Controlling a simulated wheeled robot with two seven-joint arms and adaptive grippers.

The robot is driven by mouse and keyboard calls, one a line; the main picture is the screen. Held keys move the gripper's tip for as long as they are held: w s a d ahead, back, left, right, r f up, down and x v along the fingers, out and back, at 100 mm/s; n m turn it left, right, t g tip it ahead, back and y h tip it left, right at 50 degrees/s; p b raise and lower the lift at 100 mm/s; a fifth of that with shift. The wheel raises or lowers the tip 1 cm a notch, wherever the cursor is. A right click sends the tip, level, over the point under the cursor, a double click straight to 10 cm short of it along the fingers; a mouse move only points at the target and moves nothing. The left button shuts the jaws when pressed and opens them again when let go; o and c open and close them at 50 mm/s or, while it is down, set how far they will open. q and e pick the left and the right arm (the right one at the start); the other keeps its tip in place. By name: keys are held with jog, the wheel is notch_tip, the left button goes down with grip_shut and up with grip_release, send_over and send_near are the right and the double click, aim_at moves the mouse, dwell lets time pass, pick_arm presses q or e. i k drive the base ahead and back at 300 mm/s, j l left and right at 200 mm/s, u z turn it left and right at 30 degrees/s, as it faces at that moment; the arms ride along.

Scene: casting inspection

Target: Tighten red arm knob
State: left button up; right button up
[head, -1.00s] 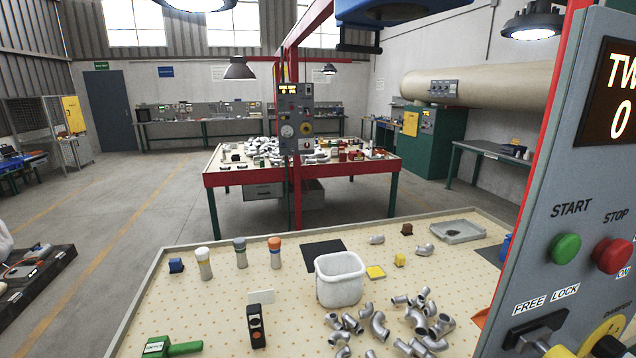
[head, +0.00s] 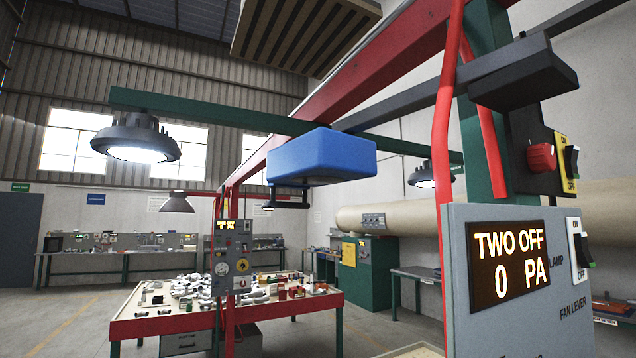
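A red knob (head: 542,157) sits on a dark bracket at the right, beside a yellow switch plate marked OFF. The bracket is fixed near a green post (head: 484,150), where a dark grey arm (head: 440,100) meets it. A blue box (head: 322,157) hangs under the overhead beams in the middle of the head view. Neither of my grippers is in view, and I cannot tell how tight the knob is.
A grey panel (head: 520,325) with a display reading TWO OFF 0 PA stands below the knob. Red hoses (head: 446,130) run down beside the post. A red-edged table (head: 165,326) with castings stands further back. Lamps (head: 137,140) hang overhead.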

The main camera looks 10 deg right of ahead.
aim_at(542, 158)
jog(key=k+l+z, duration=0.1)
jog(key=l+z, duration=0.35)
jog(key=z, duration=0.25)
jog(key=k+l+z, duration=0.1)
jog(key=l+z, duration=0.2)
